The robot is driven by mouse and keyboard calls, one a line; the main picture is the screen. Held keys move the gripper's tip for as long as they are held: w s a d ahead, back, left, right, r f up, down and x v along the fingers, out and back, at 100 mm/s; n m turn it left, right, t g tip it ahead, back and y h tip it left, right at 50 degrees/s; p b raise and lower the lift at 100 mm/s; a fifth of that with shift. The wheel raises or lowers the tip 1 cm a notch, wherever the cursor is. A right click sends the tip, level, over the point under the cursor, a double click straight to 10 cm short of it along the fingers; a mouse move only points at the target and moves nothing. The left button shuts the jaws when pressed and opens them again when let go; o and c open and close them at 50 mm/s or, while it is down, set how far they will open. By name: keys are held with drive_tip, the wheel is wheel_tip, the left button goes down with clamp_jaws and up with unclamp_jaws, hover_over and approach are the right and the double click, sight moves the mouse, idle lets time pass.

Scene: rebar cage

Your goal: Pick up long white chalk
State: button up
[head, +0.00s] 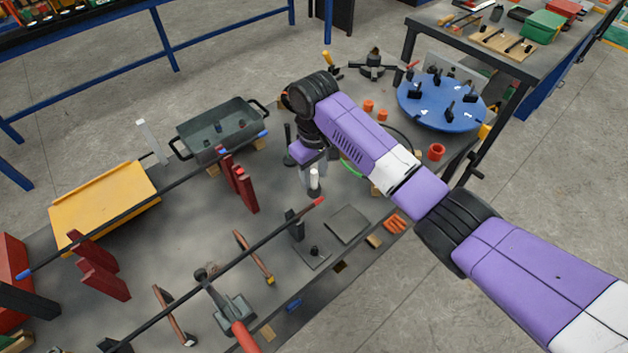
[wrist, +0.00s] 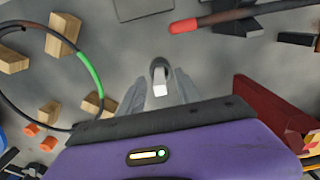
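My gripper (head: 312,182) points down over the grey table, left of the blue round plate. A short white upright piece with a dark end (head: 315,178) shows at its fingertips. In the wrist view a grey, rounded piece with a white face (wrist: 160,82) sits between the two grey fingers of my gripper (wrist: 160,88). It may be the chalk, but I cannot tell its length. Whether the fingers touch it is unclear.
Close by are a black bar with a red tip (head: 300,212), red upright supports (head: 240,182), a dark pan (head: 225,135) and a flat grey plate (head: 348,223). A blue round plate (head: 425,113) carries black clamps. A yellow tray (head: 100,200) is at left.

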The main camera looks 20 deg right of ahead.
clamp_jaws()
drive_tip(key=shift+r, duration=0.1)
